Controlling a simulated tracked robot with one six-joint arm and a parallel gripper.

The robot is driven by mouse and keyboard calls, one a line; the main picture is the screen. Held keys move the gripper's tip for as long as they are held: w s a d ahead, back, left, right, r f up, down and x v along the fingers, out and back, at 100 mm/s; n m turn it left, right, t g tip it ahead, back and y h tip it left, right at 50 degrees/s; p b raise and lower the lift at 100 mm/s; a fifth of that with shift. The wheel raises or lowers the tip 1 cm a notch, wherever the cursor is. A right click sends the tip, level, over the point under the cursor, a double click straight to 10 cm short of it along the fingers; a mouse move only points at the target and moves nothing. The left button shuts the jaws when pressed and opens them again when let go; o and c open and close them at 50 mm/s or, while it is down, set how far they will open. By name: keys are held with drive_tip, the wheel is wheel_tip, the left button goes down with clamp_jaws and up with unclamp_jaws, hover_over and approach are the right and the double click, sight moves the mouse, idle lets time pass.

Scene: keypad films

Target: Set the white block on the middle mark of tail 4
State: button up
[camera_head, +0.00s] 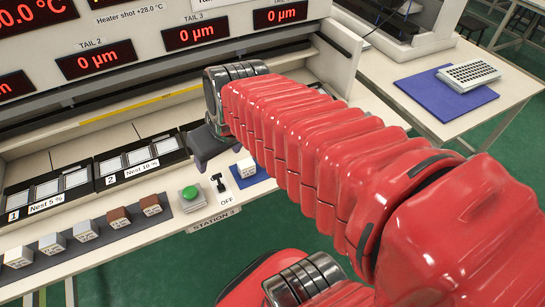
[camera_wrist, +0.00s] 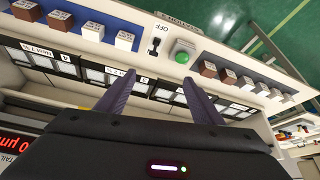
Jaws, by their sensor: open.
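Pale blocks sit in the front row, and the frames do not single out one as the white block. One white block (camera_head: 246,167) is on a blue strip right of the OFF switch in the head view. In the wrist view, two white blocks (camera_wrist: 125,40) (camera_wrist: 92,31) stand on that strip. My gripper (camera_wrist: 157,95) is open and empty, its fingers apart over the row of nests. In the head view its dark end is left of the white block, and my red arm hides much behind it. Tail 4 and its middle mark cannot be made out.
Nests 1 and 2 (camera_head: 140,158) lie behind a dark strip (camera_head: 72,251) holding grey and brown blocks. A green button (camera_head: 190,193) and a switch (camera_head: 220,185) stand at the front edge. The display panel (camera_head: 150,45) rises behind. A blue mat (camera_head: 432,98) lies at right.

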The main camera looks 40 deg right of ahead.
drive_tip(key=d+f+m, duration=0.1)
drive_tip(key=d+f, duration=0.3)
drive_tip(key=d, duration=0.6)
drive_tip(key=w+d+f+m+g, duration=0.1)
drive_tip(key=d+f, duration=0.3)
drive_tip(key=d, duration=0.6)
drive_tip(key=shift+f+h, duration=0.3)
drive_tip(key=shift+h, duration=0.1)
drive_tip(key=shift+a, duration=0.1)
drive_tip(key=shift+x, duration=4.3)
drive_tip(key=shift+a+x, duration=0.15)
drive_tip(key=shift+x, duration=1.15)
drive_tip(key=shift+a+x, duration=0.1)
drive_tip(key=shift+x, duration=1.15)
drive_tip(key=shift+s+d+f, duration=0.1)
drive_tip(key=shift+s+d, duration=0.05)
